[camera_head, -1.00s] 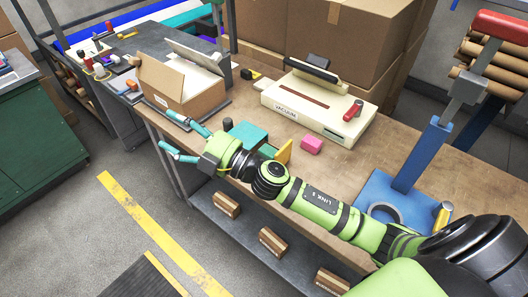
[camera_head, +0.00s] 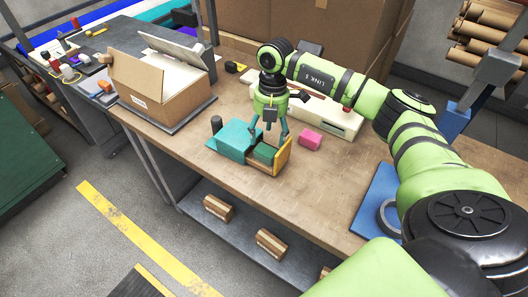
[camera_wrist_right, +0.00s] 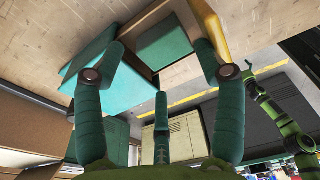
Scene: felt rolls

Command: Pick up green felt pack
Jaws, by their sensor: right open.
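The green felt pack (camera_head: 265,151) is a small dark green block on the workbench. It lies between a larger teal block (camera_head: 236,141) and an upright yellow plate (camera_head: 283,155). My right gripper (camera_head: 267,136) points down above the pack, open and empty. In the right wrist view the pack (camera_wrist_right: 165,45) lies beyond the spread teal fingers of the right gripper (camera_wrist_right: 160,72), apart from them. A green arm of mine (camera_wrist_right: 275,105) shows at the right of that view; its gripper end is too small to read.
An open cardboard box (camera_head: 150,105) stands further left.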

